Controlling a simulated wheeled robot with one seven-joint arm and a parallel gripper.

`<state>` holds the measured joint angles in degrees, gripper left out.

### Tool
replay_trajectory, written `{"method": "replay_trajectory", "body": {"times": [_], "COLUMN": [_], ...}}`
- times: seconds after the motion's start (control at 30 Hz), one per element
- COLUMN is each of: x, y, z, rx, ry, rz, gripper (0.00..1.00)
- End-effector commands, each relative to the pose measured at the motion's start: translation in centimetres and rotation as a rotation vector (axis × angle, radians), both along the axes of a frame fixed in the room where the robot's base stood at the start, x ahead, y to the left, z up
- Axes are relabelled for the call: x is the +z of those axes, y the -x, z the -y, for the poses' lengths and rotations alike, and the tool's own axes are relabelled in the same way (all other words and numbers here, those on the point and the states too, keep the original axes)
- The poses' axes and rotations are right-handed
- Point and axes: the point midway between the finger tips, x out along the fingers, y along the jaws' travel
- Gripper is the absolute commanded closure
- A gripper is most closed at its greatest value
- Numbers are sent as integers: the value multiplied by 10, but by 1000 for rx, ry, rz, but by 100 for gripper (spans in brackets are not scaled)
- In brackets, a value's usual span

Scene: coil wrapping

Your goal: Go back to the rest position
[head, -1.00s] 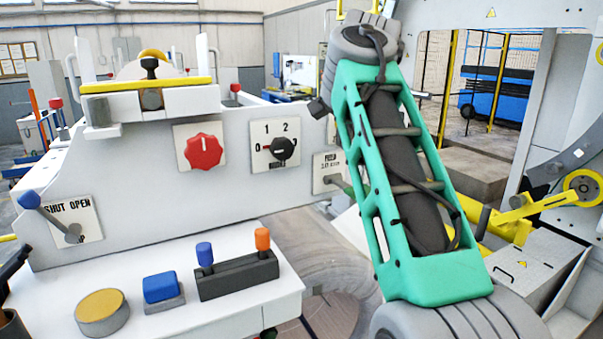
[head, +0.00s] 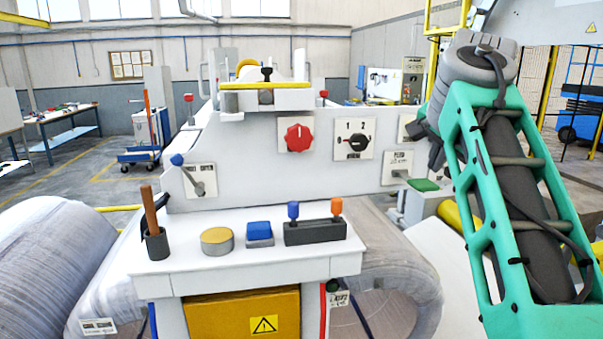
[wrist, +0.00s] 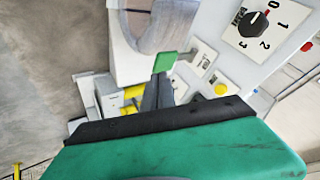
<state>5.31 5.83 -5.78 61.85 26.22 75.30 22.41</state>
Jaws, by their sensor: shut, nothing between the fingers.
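My gripper shows in the wrist view, with its grey fingers (wrist: 158,97) close together beyond the green and black housing. Nothing shows between them. A small green plate (wrist: 165,62) appears just past the fingertips; I cannot tell the gap to it. In the head view my green arm rises on the right side, and my fingers cannot be made out there. The white control console (head: 250,262) stands ahead, to the left of the arm. Its panel has a red knob (head: 299,138) and a black rotary selector (head: 358,142).
The console shelf holds a yellow button (head: 216,240), a blue button (head: 259,233), a lever block (head: 315,232) and a cup with a brown handle (head: 156,243). A large wrapped coil (head: 45,270) lies at left. Open floor shows at the back left, near a blue cart (head: 140,157).

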Motion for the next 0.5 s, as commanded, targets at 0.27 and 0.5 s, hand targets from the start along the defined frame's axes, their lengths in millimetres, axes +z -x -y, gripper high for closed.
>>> {"method": "replay_trajectory", "body": {"times": [0.27, 0.5], "x": [-37, -100], "y": [15, 42], "z": [-7, -24], "rx": [82, 224], "ry": [68, 158], "rz": [-60, -143], "gripper": [100, 100]}}
